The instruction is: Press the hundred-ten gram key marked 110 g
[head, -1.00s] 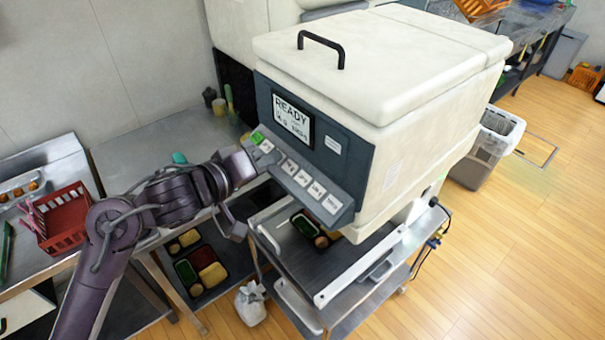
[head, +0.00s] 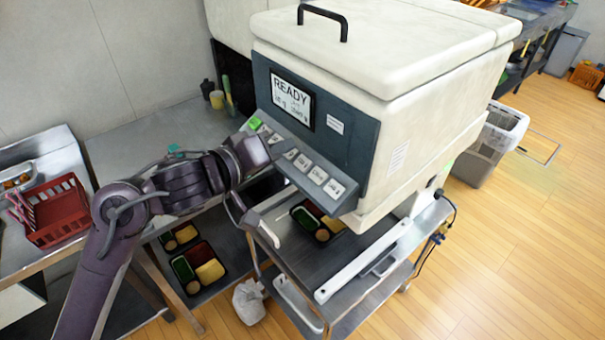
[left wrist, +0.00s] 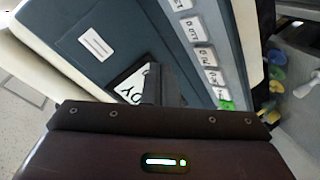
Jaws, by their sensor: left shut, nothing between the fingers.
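The white machine (head: 375,50) has a dark sloped panel with a row of white keys and one green key (head: 255,123) at its far left end. My left gripper (head: 262,152) is in front of the panel's left part, covering part of the key row's lower edge. In the left wrist view its shut, empty fingers (left wrist: 160,85) overlap the display, with the keys (left wrist: 205,55) beyond.
The display (head: 292,101) above the keys reads READY. A bento tray (head: 310,222) sits under the machine, and another (head: 198,268) lies on the lower shelf. A red basket (head: 58,212) stands on the left table.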

